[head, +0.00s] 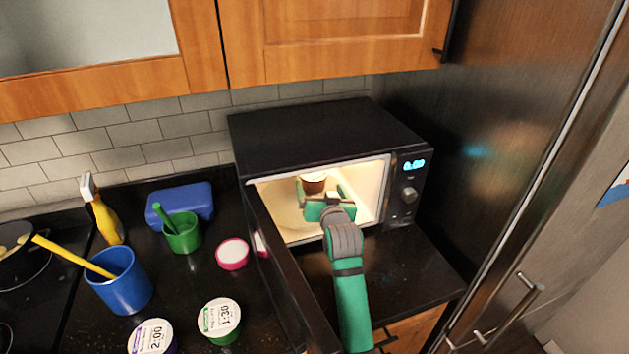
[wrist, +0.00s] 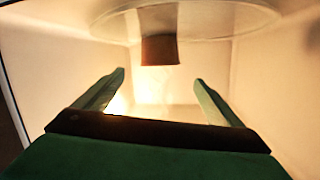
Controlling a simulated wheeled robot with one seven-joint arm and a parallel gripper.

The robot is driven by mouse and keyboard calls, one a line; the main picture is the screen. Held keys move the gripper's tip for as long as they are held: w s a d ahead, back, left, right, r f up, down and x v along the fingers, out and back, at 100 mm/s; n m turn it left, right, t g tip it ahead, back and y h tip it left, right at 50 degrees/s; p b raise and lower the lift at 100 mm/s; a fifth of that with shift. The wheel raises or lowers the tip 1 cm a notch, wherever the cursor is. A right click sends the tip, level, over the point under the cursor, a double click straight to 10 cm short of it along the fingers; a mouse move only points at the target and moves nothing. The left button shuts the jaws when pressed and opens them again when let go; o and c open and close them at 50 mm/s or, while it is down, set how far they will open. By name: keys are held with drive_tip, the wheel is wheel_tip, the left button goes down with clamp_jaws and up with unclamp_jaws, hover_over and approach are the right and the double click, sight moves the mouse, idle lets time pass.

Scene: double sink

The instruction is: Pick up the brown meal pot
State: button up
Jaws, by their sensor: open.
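The brown meal pot (head: 313,184) stands inside the open, lit microwave (head: 300,130), with a pale top. In the wrist view the brown pot (wrist: 160,50) sits at the edge of the round glass turntable (wrist: 215,18), and that picture appears upside down. My green gripper (head: 322,190) reaches through the microwave opening. In the wrist view my gripper (wrist: 159,80) is open and empty. The pot lies past the fingertips, roughly centred between them, with no contact visible. The gripper hides the pot's lower part in the head view.
The microwave door (head: 285,275) hangs open left of my arm. On the counter stand a blue cup (head: 120,285), a green cup (head: 183,236), a yellow spray bottle (head: 105,218), a blue box (head: 182,203) and several lidded pots. A dark refrigerator (head: 490,130) stands at right.

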sight(314, 178)
drive_tip(key=shift+w+a+f+n+g+h, duration=0.15)
drive_tip(key=shift+w+a+f+n+g, duration=0.1)
drive_tip(key=shift+w+f+n+g, duration=0.15)
drive_tip(key=shift+w+a+f+n+g+h, duration=0.2)
drive_tip(key=shift+w+n+g, duration=0.1)
drive_tip(key=shift+w+n, duration=0.15)
drive_tip(key=shift+x, duration=5.3)
drive_tip(key=c, duration=1.3)
drive_tip(key=shift+r, duration=0.15)
drive_tip(key=shift+c, duration=1.1)
